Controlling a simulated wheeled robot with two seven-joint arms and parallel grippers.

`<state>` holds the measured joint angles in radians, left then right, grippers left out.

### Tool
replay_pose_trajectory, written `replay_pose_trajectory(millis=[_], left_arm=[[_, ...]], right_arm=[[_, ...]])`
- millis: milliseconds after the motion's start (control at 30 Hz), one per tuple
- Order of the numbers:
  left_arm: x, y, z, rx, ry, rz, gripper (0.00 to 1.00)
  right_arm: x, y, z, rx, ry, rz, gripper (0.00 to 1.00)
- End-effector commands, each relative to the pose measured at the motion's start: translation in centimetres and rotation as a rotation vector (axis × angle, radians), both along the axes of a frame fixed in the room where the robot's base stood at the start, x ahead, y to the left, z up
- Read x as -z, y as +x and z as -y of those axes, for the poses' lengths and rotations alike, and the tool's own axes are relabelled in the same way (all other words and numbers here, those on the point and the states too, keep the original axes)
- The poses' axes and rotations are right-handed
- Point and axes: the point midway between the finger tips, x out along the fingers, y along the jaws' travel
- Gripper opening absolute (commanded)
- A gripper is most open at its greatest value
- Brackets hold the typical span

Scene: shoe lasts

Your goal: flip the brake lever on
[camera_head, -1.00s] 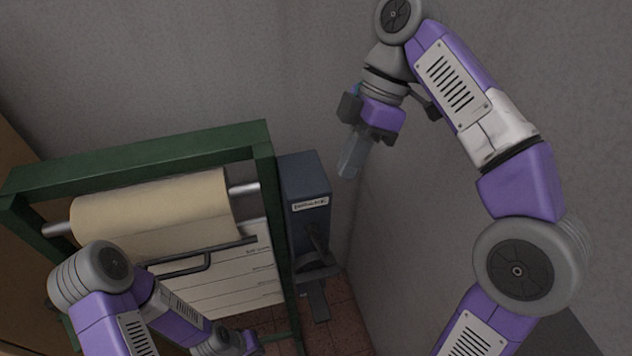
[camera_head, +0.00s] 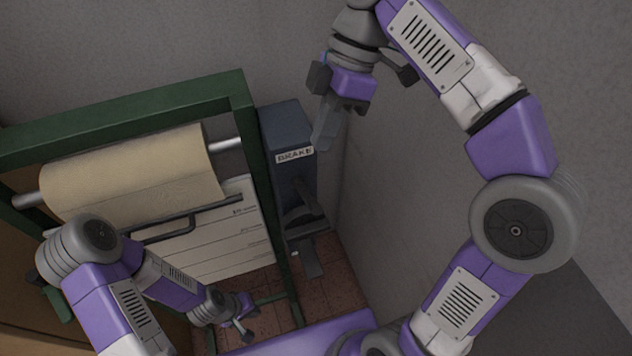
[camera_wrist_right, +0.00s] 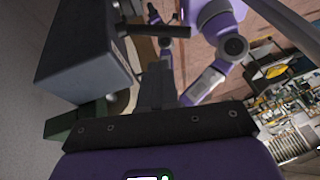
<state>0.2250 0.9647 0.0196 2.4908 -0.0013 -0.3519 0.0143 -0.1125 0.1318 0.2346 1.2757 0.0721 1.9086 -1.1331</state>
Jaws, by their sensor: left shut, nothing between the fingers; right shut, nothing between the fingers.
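The brake box (camera_head: 285,125) is a blue-grey housing with a "BRAKE" label, standing beside the green frame. A dark lever (camera_head: 308,190) sticks out of its front, below the label. In the right wrist view the box (camera_wrist_right: 85,50) fills the upper left, and a dark bar, apparently the lever (camera_wrist_right: 158,31), points right from it. My right gripper (camera_head: 323,138) is shut and empty, to the right of the box's upper part and above the lever. Its fingers (camera_wrist_right: 158,85) show below the bar in the wrist view. My left gripper (camera_head: 245,322) is shut and empty, low near the floor.
A green frame (camera_head: 130,115) holds a tan roll (camera_head: 140,175) on a metal rod, with a printed sheet below. A black bar (camera_head: 190,222) crosses in front of it. Grey walls (camera_head: 400,200) close off the right side and back.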

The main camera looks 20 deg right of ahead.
Motion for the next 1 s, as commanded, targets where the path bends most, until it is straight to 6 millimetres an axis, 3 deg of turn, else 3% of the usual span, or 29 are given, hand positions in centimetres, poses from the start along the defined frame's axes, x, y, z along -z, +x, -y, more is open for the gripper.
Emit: replay_pose_trajectory(millis=[233,433,1000], left_arm=[[1.1,0.0,0.0,0.0,0.0,0.001,0.0],[1.4,0.0,0.0,0.0,0.0,0.001,0.0],[1.5,0.0,0.0,0.0,0.0,0.001,0.0]], right_arm=[[4.3,-1.0,-1.7,-0.001,-0.001,-0.003,0.0],[6.1,-2.3,-2.1,0.0,-0.001,0.0,0.0],[7.2,-3.1,-2.3,0.0,0.0,0.0,0.0]])
